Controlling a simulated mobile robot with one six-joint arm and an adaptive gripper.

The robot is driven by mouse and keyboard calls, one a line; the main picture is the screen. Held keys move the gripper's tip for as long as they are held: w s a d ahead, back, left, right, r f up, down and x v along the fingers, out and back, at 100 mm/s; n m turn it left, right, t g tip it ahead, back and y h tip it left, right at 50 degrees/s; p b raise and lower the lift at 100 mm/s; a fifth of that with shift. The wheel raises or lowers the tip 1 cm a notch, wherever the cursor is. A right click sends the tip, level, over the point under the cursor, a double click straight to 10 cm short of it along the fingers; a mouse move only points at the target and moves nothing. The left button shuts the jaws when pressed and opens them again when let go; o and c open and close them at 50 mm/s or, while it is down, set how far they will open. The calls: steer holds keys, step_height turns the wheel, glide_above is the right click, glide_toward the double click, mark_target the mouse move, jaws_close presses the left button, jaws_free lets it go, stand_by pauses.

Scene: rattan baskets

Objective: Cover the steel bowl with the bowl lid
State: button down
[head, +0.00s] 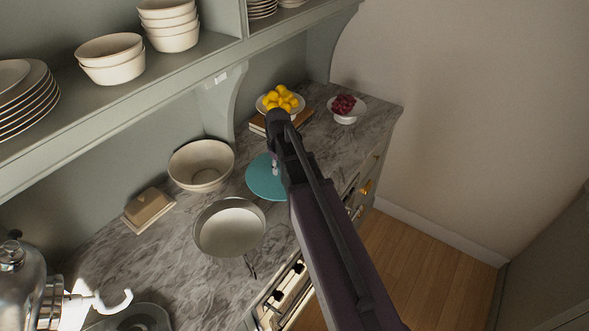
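The bowl lid is a flat teal disc (262,184) over the counter, partly hidden behind my arm. A round, light metallic vessel (230,230), which looks like the steel bowl, stands open on the counter, in front and to the left of the lid. Its inside looks empty. My gripper (276,168) is at the lid's middle, largely hidden by my arm. Its fingers are too small and covered to show whether they are open or shut, and I cannot tell whether the lid is held or resting.
A cream bowl (201,168) stands behind the vessel, with a butter dish (149,208) to its left. Lemons (281,99) and a bowl of red fruit (346,108) stand at the back. A shelf (150,75) with crockery overhangs the left. A metal appliance (24,285) is front left.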

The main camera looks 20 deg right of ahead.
steer(key=shift+n, duration=0.6)
steer(key=a+r+p, duration=0.1)
steer(key=r, duration=0.1)
steer(key=w+a+r+p, duration=0.1)
steer(key=a+r+p, duration=0.1)
steer(key=w+a+r+p, duration=0.1)
steer(key=a+r, duration=0.1)
steer(key=shift+w+a+p, duration=0.2)
steer(key=shift+w+p, duration=0.05)
steer(key=shift+p, duration=0.1)
steer(key=shift+w+a+r, duration=0.1)
steer(key=shift+a+r, duration=0.1)
steer(key=shift+a, duration=0.1)
